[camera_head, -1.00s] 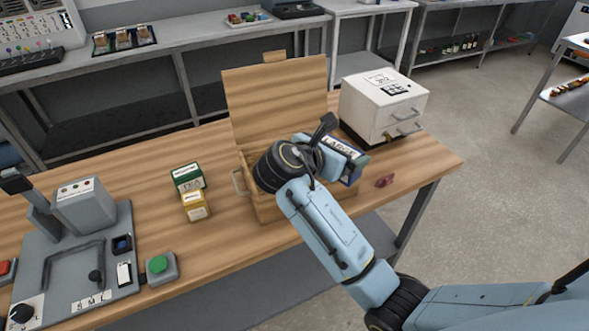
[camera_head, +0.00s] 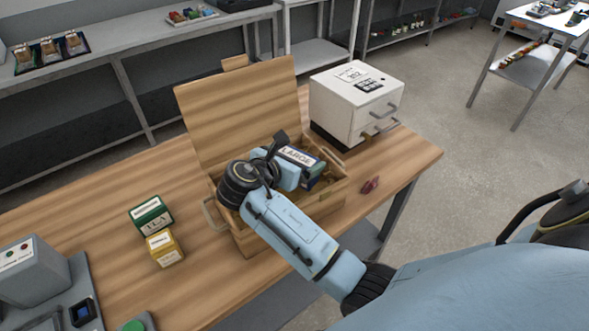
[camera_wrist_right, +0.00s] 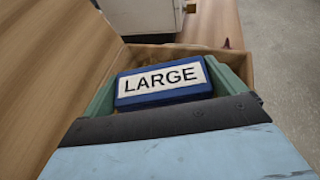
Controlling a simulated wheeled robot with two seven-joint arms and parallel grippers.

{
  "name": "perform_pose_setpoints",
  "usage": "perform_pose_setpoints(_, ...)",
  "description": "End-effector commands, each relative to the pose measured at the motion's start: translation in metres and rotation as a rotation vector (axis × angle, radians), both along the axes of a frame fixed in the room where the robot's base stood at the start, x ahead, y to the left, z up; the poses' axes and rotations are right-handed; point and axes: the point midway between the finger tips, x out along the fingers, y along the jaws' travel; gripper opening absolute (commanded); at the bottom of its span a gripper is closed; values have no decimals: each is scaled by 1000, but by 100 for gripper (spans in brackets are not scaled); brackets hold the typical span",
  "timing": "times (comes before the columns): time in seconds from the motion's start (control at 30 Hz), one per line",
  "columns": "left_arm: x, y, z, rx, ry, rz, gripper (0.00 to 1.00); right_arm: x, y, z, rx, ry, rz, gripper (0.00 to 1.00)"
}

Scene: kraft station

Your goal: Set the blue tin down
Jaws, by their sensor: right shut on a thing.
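The blue tin (camera_head: 309,180) has a white label reading LARGE. It is inside or just over the open wooden box (camera_head: 243,238); I cannot tell whether it touches the box floor. My right gripper (camera_head: 293,166) reaches over the box from the front and is shut on the tin. In the right wrist view the tin (camera_wrist_right: 164,84) sits between the two green fingers, with the box walls around it. The lower part of the tin is hidden. My left gripper is not in view.
The box lid (camera_head: 240,112) stands open at the back. A white drawer cabinet (camera_head: 356,105) is behind right. A green tin (camera_head: 151,215) and a yellow tin (camera_head: 164,248) stand left of the box. A small dark red object (camera_head: 370,185) lies to its right.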

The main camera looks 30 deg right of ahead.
Motion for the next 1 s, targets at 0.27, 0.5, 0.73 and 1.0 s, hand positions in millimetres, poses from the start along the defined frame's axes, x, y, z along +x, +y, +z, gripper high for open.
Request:
perform_pose_setpoints(0.27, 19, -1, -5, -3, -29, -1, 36, 0, 0, -33, -1, 1, 2, 66)
perform_pose_setpoints(0.5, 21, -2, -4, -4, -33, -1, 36, 0, 0, -33, -1, 0, 1, 66)
perform_pose_setpoints(0.73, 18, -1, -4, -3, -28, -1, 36, 0, 0, -36, 0, 2, 1, 100)
perform_pose_setpoints(1.0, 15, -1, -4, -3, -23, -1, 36, -3, 8, -30, 3, 1, 2, 100)
